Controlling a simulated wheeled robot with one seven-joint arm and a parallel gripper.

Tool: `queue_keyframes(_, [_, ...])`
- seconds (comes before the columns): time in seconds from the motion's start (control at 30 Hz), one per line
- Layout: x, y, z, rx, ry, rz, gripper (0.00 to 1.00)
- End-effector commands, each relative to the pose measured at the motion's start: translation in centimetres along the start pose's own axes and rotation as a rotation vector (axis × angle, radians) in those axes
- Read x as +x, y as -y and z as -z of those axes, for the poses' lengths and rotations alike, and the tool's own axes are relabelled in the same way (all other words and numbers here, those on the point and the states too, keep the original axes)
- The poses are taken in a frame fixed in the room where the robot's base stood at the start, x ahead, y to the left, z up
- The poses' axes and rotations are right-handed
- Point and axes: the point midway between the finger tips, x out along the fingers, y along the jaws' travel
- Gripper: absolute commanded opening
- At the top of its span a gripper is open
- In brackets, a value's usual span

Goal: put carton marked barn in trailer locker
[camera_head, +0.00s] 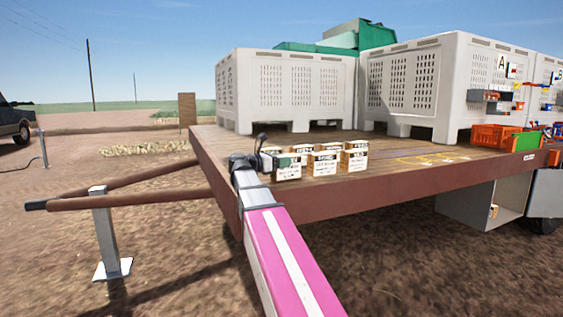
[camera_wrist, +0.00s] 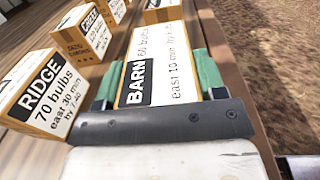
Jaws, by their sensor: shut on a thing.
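The carton marked BARN (camera_wrist: 160,62) is white and tan with a black label, and lies between the green fingers of my gripper (camera_wrist: 155,80) in the wrist view. My gripper is shut on it. In the head view my gripper (camera_head: 287,160) is at the near left part of the trailer deck, beside the other cartons. I cannot tell whether the BARN carton touches the deck. The trailer locker (camera_head: 470,207) is a grey box under the deck at the right. Its front stands open, and a small carton (camera_head: 494,211) shows inside.
A carton marked RIDGE (camera_wrist: 40,92) stands close left of the BARN carton, with several more cartons (camera_head: 355,156) behind on the deck. Large white bins (camera_head: 290,90) stand farther back. An orange crate (camera_head: 490,136) is at the right. The trailer's brown edge (camera_head: 390,188) runs towards the locker.

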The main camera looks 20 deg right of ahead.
Motion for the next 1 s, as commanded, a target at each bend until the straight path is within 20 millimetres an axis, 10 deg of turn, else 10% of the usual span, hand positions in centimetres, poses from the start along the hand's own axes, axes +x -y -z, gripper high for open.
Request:
queue_keyframes(0.17, [0.0,0.0,0.4,-0.001,0.002,0.0,0.25])
queue_keyframes(0.2, [0.0,0.0,0.4,0.0,0.0,0.0,0.73])
queue_keyframes(0.27, [0.0,0.0,0.4,0.0,0.0,0.0,0.89])
queue_keyframes(0.67, [-0.7,0.0,0.4,-0.001,0.0,-0.001,0.89])
queue_keyframes(1.0, [-6.2,0.2,0.3,-0.001,0.0,-0.003,0.89])
